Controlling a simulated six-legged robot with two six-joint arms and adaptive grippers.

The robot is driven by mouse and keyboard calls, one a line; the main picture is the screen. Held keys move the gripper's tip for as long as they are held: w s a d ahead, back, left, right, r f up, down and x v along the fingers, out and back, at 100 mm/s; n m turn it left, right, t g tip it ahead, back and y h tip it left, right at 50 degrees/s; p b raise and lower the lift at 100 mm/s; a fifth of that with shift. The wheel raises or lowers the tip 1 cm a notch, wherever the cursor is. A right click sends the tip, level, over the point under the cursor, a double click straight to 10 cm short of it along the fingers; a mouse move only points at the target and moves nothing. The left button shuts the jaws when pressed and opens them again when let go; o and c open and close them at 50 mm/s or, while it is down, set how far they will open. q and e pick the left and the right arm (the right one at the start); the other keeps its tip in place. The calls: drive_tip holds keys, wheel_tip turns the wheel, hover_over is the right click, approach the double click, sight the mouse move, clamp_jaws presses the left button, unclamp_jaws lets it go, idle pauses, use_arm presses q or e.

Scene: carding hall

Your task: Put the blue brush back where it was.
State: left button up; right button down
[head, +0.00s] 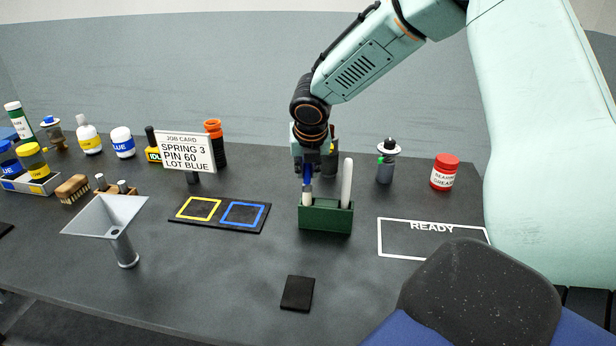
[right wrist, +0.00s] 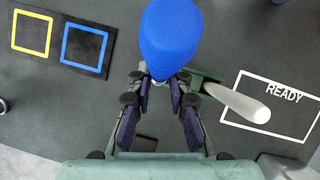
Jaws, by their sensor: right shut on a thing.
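My right gripper (head: 308,162) points down above the green holder (head: 326,217) and is shut on the blue brush (head: 307,173). In the right wrist view the blue end of the brush (right wrist: 170,38) bulks large at the fingertips (right wrist: 162,82). The brush stands about upright at the holder's left part; a pale lower piece shows just at its rim. I cannot tell how deep it sits. A white rod-like handle (head: 347,182) stands in the holder's right part; it also shows in the right wrist view (right wrist: 238,103). My left gripper is not in view.
Left of the holder lies a dark board with yellow (head: 198,208) and blue squares (head: 243,214). A READY outline (head: 432,240) is to the right, with a red jar (head: 445,172) behind. A job card (head: 185,152), funnel (head: 106,217) and several bottles stand left. A black pad (head: 297,293) lies in front.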

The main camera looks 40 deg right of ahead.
drive_tip(key=shift+s+a+f, duration=0.1)
drive_tip(key=shift+s+f, duration=0.15)
drive_tip(key=shift+f, duration=0.25)
drive_tip(key=shift+s+f, duration=0.25)
drive_tip(key=shift+f, duration=0.2)
drive_tip(key=c, duration=1.7)
unclamp_jaws()
drive_tip(key=o, duration=0.4)
drive_tip(key=shift+w+d+f, duration=0.15)
drive_tip(key=shift+w+d, duration=0.15)
drive_tip(key=shift+w, duration=0.2)
drive_tip(key=shift+o, duration=0.2)
drive_tip(key=shift+s+a+r, duration=0.2)
drive_tip(key=shift+s+r, duration=0.05)
drive_tip(key=shift+r, duration=0.1)
drive_tip(key=shift+s+r, duration=0.1)
drive_tip(key=shift+r, duration=0.45)
drive_tip(key=p+v, duration=0.2)
drive_tip(key=v, duration=0.8)
drive_tip(key=shift+r, duration=0.3)
